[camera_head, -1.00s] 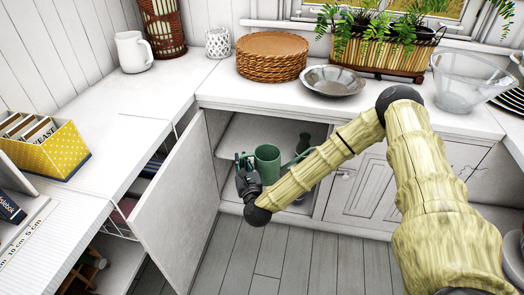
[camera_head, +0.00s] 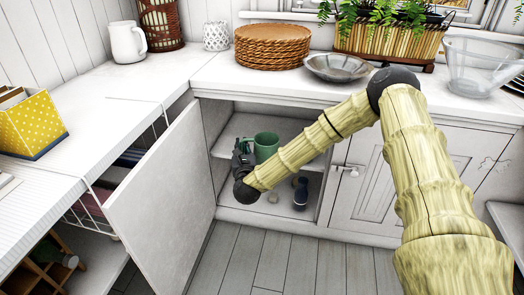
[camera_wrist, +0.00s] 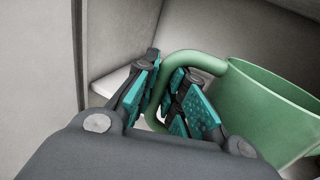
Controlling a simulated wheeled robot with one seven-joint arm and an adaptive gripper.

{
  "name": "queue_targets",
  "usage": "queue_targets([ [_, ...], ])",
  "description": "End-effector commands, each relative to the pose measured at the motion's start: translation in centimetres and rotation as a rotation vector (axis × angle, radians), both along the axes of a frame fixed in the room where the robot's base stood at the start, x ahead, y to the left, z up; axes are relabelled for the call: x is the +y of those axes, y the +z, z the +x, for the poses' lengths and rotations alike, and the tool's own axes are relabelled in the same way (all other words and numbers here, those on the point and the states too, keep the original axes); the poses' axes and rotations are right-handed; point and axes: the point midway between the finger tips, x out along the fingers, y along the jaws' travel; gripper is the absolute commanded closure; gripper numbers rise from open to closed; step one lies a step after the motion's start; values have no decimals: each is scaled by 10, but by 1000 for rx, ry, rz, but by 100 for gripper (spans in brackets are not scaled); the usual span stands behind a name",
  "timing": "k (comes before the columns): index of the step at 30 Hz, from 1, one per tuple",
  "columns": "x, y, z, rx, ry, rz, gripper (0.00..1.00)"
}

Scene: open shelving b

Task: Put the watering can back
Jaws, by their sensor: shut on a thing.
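The green watering can (camera_head: 267,143) is at the opening of the open lower cabinet (camera_head: 226,150), level with its inner shelf. My gripper (camera_head: 243,158) is at the can's left side in the head view. In the wrist view my gripper (camera_wrist: 165,95) has its teal-padded fingers closed around the can's curved handle (camera_wrist: 190,60). The can's body (camera_wrist: 270,110) is to the right of the fingers, with its rim up. Its spout is hidden in both current views. I cannot tell whether its base touches the shelf.
The cabinet door (camera_head: 165,195) stands open at the left of the opening. A dark bottle (camera_head: 300,194) stands on the cabinet floor. The countertop above holds woven plates (camera_head: 271,47), a metal bowl (camera_head: 338,67) and a planter (camera_head: 390,42). The floor (camera_head: 270,262) in front is clear.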

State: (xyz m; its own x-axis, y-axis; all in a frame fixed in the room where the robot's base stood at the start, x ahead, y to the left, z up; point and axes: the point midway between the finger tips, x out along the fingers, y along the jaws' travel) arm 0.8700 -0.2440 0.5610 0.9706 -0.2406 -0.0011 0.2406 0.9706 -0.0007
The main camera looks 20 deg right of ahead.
Motion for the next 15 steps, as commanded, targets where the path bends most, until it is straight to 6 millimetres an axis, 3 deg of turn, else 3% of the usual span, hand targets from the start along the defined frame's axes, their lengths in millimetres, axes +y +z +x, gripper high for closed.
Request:
queue_targets([
  [1,-2,-7,6,-5,-9,-1,100],
  [15,-24,-16,48,-5,-87,-1,100],
])
